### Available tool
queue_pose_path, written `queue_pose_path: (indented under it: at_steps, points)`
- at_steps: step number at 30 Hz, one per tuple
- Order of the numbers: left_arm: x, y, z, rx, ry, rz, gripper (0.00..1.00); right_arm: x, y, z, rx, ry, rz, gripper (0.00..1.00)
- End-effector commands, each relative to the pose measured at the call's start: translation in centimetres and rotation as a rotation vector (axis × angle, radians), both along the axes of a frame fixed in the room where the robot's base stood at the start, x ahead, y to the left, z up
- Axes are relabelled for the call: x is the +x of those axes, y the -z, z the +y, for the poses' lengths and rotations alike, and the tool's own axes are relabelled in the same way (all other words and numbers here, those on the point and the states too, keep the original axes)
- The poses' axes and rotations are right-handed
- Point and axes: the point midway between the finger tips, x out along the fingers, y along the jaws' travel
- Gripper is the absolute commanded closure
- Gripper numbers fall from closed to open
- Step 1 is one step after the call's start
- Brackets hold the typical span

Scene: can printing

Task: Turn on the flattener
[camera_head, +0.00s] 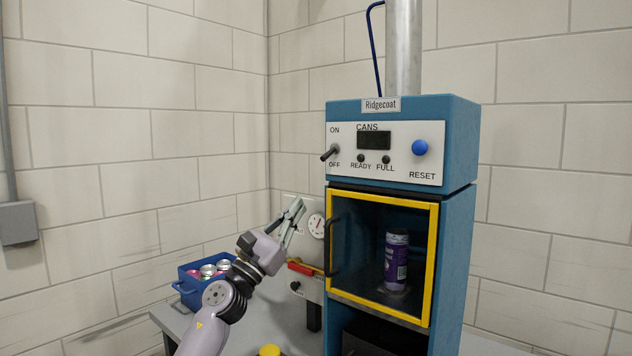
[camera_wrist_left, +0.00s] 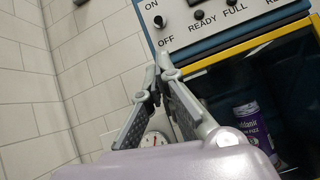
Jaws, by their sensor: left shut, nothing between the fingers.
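A blue machine (camera_head: 458,150) labelled Ridgecoat stands right of centre; no label naming a flattener is readable. Its white panel has a toggle switch (camera_head: 330,152) between ON and OFF, its lever slanting down to the left. The switch also shows at the top of the left wrist view (camera_wrist_left: 158,22). My left gripper (camera_head: 299,205) is shut and empty. It is below and left of the switch, apart from it, in front of a white device with a gauge (camera_head: 316,225). The gripper also shows in the left wrist view (camera_wrist_left: 155,82). My right gripper is out of view.
A yellow-framed door (camera_head: 433,265) with a dark handle (camera_head: 330,246) covers a chamber holding a purple can (camera_head: 396,262). A blue reset button (camera_head: 420,147) is on the panel. A blue crate of cans (camera_head: 190,292) sits on the grey table. A red bar (camera_head: 300,269) is below the gauge.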

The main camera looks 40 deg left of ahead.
Motion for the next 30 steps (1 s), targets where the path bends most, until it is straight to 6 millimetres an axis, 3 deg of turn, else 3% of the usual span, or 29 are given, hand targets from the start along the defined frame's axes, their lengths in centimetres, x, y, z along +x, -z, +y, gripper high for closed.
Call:
queue_pose_path:
  at_steps: [5,18,30]
  points:
    - [1.3,-1.5,-0.2,-0.004,0.001,-0.002,1.0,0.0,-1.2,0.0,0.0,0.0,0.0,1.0]
    - [6.9,-5.9,-0.9,-0.007,0.002,-0.001,1.0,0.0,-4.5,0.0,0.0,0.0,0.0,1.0]
    - [7.7,-6.2,-1.1,-0.002,0.002,0.0,1.0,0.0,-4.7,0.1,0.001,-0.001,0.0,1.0]
